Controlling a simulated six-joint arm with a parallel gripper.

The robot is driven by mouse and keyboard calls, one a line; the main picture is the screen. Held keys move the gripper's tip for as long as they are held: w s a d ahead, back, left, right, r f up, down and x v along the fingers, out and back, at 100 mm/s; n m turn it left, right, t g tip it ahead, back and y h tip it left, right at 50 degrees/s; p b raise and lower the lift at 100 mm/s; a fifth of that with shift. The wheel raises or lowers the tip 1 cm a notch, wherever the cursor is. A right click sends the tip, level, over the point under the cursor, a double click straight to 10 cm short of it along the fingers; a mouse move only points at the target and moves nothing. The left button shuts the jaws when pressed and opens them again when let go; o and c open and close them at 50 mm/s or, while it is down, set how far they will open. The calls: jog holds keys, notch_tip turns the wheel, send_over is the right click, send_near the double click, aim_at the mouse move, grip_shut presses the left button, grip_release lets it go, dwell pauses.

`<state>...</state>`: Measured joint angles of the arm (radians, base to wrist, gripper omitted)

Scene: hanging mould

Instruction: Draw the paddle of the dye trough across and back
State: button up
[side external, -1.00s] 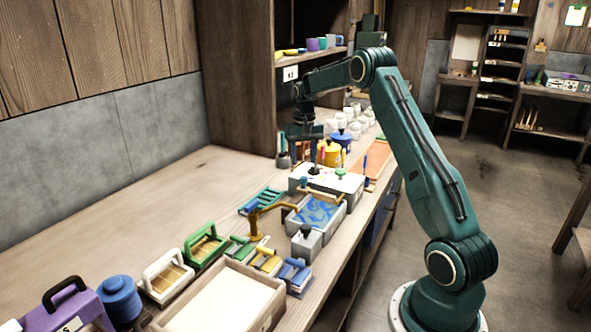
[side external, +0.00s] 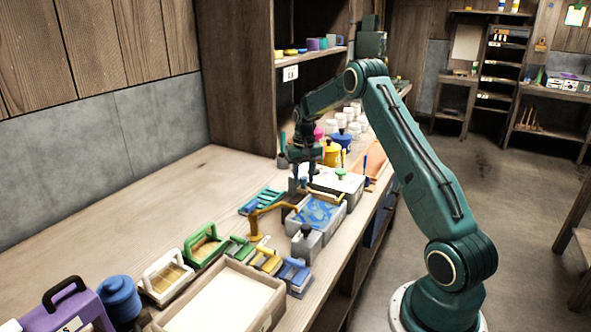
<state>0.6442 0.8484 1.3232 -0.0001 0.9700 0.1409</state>
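The dye trough (side external: 333,229) is a grey open box on the bench, with swirled blue dye (side external: 318,211) inside. A tan bar (side external: 326,196) lies across its far end; I take it for the paddle, but its shape is partly unclear. My gripper (side external: 303,182) points down just behind the trough's far left corner. It is close to a small blue knob (side external: 304,183) there, and I cannot tell whether they touch. The fingers are dark and small, so their opening is unclear.
An ochre bent arm on a post (side external: 256,222) stands left of the trough. A grey block with a black knob (side external: 306,241) is in front. A white-topped box (side external: 337,182) and yellow pot (side external: 331,153) stand behind. The bench at left (side external: 160,205) is clear.

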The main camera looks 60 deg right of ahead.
grip_shut()
jog(key=shift+a, duration=4.8)
jog(key=shift+o, duration=1.8)
grip_release()
jog(key=shift+d+r, duration=0.1)
jog(key=shift+r, duration=0.1)
notch_tip(320, 180, up, 14)
jog(key=shift+f, duration=0.25)
